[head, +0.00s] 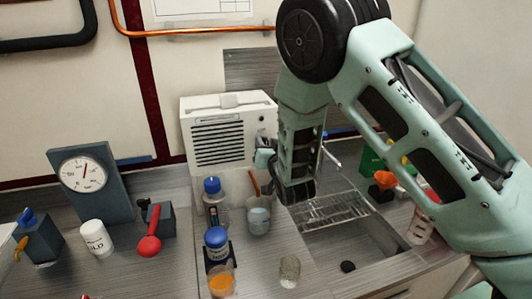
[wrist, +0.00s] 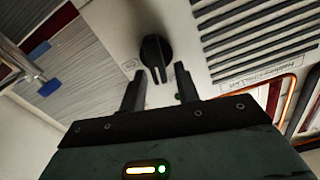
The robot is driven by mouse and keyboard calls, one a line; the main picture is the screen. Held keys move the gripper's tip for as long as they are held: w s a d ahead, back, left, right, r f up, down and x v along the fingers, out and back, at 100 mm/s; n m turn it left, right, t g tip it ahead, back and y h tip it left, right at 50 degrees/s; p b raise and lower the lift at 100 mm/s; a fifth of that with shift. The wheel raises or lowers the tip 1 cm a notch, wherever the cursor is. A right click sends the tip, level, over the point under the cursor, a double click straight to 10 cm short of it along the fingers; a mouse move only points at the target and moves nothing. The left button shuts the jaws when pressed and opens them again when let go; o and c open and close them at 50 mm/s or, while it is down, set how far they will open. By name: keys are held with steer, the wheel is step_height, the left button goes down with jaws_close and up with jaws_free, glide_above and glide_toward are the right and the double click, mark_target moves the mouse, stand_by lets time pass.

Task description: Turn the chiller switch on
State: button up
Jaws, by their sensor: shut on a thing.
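The chiller (head: 225,135) is a white box with dark vent slots, standing against the back wall in the head view. Its vents and white front (wrist: 215,70) also show in the wrist view. The chiller switch (wrist: 155,50) is a black round knob with a raised grip, seen beside the vents. My gripper (wrist: 160,70) has its two dark fingers on either side of the knob's grip and is shut on it. In the head view my gripper (head: 266,160) is at the chiller's right front edge and the switch is hidden there.
Blue-capped bottles (head: 213,197), a beaker (head: 258,219) and a cup of orange liquid (head: 222,283) stand in front of the chiller. A dial gauge (head: 84,172) stands left. A wire rack (head: 330,210) lies by the sink at right.

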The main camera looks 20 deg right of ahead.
steer(key=m+b, duration=0.3)
steer(key=b, duration=0.2)
steer(key=d+f+m+b, duration=0.1)
steer(key=m+b, duration=0.2)
steer(key=b, duration=0.3)
steer(key=f+m+b, duration=0.1)
steer(key=m+b, duration=0.3)
steer(key=b, duration=0.1)
steer(key=shift+d+b, duration=0.25)
steer(key=shift+b, duration=0.15)
steer(key=shift+m+b, duration=0.5)
steer(key=shift+b, duration=0.25)
jaws_close()
steer(key=m+b, duration=0.4)
steer(key=b, duration=0.2)
steer(key=shift+m, duration=0.3)
